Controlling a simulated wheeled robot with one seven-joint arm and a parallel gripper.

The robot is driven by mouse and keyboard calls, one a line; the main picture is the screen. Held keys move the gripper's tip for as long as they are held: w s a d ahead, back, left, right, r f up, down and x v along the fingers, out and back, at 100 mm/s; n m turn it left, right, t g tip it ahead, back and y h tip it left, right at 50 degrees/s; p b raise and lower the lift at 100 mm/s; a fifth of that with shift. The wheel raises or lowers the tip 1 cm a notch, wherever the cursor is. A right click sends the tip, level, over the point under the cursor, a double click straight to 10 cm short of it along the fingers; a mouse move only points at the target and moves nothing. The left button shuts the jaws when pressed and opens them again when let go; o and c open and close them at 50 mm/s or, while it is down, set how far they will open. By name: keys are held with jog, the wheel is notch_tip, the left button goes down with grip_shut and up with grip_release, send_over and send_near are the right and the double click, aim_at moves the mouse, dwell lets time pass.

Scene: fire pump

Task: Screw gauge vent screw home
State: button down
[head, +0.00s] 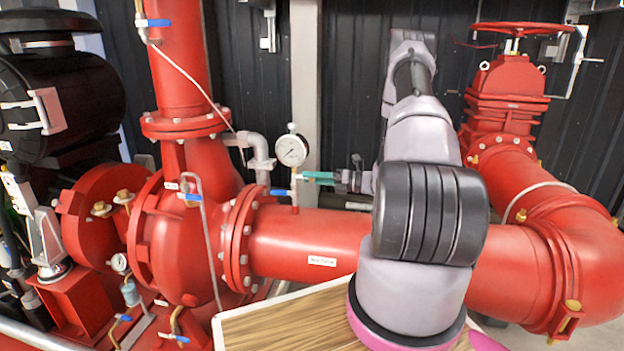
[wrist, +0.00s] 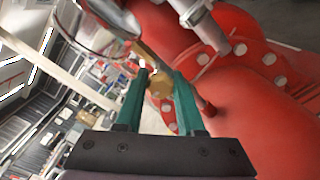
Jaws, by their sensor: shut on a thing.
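The pressure gauge (head: 291,150) has a round white dial and stands on a short riser above the red pipe. It shows close up in the wrist view (wrist: 112,20), partly cut off. My gripper (head: 306,177) reaches in from the right, just below the gauge dial. In the wrist view, its two teal fingers (wrist: 160,76) are shut on a small brass piece (wrist: 159,88) beside the gauge, which appears to be the vent screw. The screw is too small to make out in the head view. How far it is threaded in cannot be seen.
The red pipe (head: 315,232) runs below the gripper, with a bolted flange (head: 238,240) to the left. A blue-handled valve (head: 279,192) is on the gauge riser. A grey pipe elbow (head: 262,152) stands left of the gauge. A wooden board (head: 290,322) lies in front.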

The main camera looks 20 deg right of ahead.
jog(key=m, duration=0.4)
jog(key=shift+m, duration=0.4)
jog(key=m, duration=0.9)
jog(key=shift+f+m, duration=0.1)
jog(key=shift+m, duration=2)
jog(key=c, duration=0.5)
grip_release()
jog(key=v, duration=1.1)
jog(key=shift+a, duration=0.1)
